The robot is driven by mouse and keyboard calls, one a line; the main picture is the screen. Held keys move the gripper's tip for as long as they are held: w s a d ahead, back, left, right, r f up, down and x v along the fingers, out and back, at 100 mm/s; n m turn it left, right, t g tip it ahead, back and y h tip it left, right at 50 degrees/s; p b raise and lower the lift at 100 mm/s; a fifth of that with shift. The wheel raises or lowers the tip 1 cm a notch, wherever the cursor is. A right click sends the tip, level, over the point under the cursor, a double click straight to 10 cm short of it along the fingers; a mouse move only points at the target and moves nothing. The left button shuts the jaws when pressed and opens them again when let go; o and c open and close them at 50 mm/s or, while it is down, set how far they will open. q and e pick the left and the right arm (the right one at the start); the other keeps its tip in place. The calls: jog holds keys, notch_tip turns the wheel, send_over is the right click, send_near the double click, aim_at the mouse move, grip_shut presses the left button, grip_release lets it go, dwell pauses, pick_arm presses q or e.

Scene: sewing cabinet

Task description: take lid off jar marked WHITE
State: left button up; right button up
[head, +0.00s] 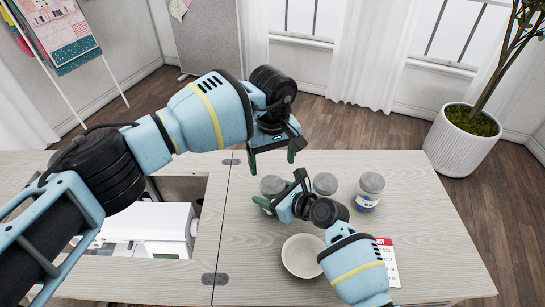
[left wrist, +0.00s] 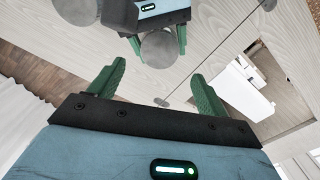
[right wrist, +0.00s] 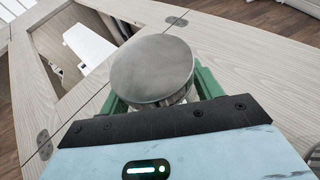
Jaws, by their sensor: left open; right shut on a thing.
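Three jars with grey lids stand on the table: a left jar (head: 272,185), a middle jar (head: 325,183) and a right jar (head: 370,188) with a blue and white label. My left gripper (head: 272,160) is open and empty, above and behind this jar. In the left wrist view, the left jar's lid (left wrist: 159,52) shows just beyond my open fingers.
A white bowl (head: 302,256) and a card with a red top (head: 387,262) lie nearer the front. A white sewing machine (head: 160,225) sits in the cabinet opening at the left. A potted plant (head: 466,140) stands beyond the table. The table's right side is mostly clear.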

aim_at(272, 184)
pick_arm(q)
notch_tip(272, 184, down, 8)
jog(key=shift+r, duration=0.25)
jog(key=c, duration=1)
jog(key=n, duration=1)
jog(key=o, duration=1.1)
jog(key=shift+c, duration=0.2)
